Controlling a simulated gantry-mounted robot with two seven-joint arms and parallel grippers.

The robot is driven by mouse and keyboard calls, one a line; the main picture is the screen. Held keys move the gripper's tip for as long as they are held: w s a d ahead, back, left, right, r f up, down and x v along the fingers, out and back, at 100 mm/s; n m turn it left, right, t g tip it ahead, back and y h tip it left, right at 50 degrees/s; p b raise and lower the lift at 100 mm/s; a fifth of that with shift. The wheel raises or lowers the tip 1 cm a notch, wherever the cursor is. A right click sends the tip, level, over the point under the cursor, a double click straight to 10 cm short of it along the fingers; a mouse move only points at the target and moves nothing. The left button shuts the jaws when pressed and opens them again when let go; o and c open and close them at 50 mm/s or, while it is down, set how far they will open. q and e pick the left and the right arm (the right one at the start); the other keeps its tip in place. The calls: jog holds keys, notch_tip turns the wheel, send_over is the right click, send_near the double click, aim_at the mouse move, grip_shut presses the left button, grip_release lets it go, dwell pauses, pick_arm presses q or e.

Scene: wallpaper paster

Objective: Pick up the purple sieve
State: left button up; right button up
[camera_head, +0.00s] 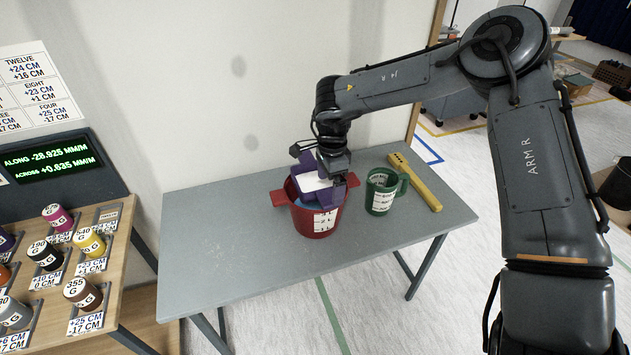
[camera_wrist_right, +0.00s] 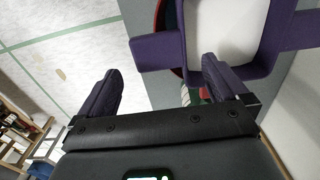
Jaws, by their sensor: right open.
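The purple sieve (camera_wrist_right: 156,52) has a tab at each end and a white inside. In the head view the purple sieve (camera_head: 335,197) sits tilted at the mouth of a red pot (camera_head: 313,222). My right gripper (camera_head: 338,177) is right over the sieve, partly covering it. In the right wrist view my right gripper (camera_wrist_right: 157,72) is open, its two dark purple pads apart. One sieve tab lies just beyond the gap between them. I cannot tell whether the pads touch it. My left gripper is not in view.
A green mug (camera_head: 381,192) stands right of the pot, with a yellow tool (camera_head: 415,182) beyond it. The grey table (camera_head: 225,240) is bare at the left and front. A wooden rack (camera_head: 105,240) with labelled spools stands at the left.

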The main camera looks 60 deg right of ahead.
jog(key=shift+a+f, duration=0.1)
jog(key=shift+f, duration=2.7)
jog(key=c, duration=1.1)
jog(key=shift+w+r, duration=0.1)
jog(key=shift+r, duration=0.05)
jog(key=shift+r, duration=0.55)
jog(key=r, duration=0.1)
jog(key=s+r, duration=0.1)
jog(key=r, duration=0.1)
jog(key=shift+r, duration=0.25)
jog(key=s+d+r+p, duration=0.1)
jog(key=s+d+r, duration=0.2)
jog(key=s+r, duration=0.45)
jog(key=p, duration=0.1)
send_near(329, 196)
jog(key=shift+s+d+r, duration=0.15)
jog(key=shift+s, duration=0.3)
jog(key=shift+s+d+r, duration=0.1)
jog(key=shift+s, duration=0.3)
